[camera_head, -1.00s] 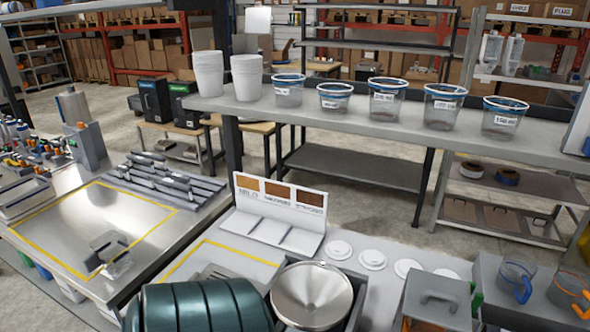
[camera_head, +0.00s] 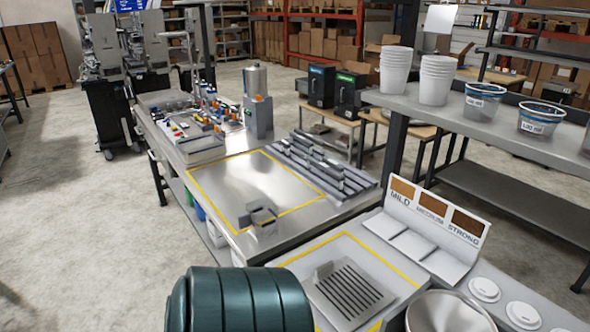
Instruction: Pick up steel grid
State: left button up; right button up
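The steel grid (camera_head: 352,293) is a small grey plate with dark parallel slots. It lies flat on the light counter inside a yellow outline, at the bottom middle of the head view. A small raised grey piece stands at its upper left. Neither of my grippers is in view, so nothing is seen near or touching the grid.
A dark green ribbed cylinder (camera_head: 240,302) stands at the grid's near left. A steel funnel bowl (camera_head: 450,312) is at its right. Behind are a labelled MILD, MEDIUM, STRONG rack (camera_head: 430,222) and a steel table (camera_head: 225,180) with a small grey block (camera_head: 259,218).

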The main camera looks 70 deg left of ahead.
aim_at(345, 294)
jog(key=u, duration=1.95)
jog(key=j+z, duration=0.1)
jog(key=z, duration=0.55)
jog(key=j+z, duration=0.7)
jog(key=j, duration=0.15)
jog(key=j+z, duration=0.35)
jog(key=k+j, duration=0.1)
jog(key=j, duration=0.25)
jog(key=k+j+z, duration=0.1)
jog(key=j, duration=0.3)
jog(key=k+j, duration=0.1)
jog(key=j, duration=0.25)
jog(key=k+j, duration=0.15)
jog(key=j, duration=0.25)
jog(key=k+j+z, duration=0.1)
jog(key=j, duration=0.25)
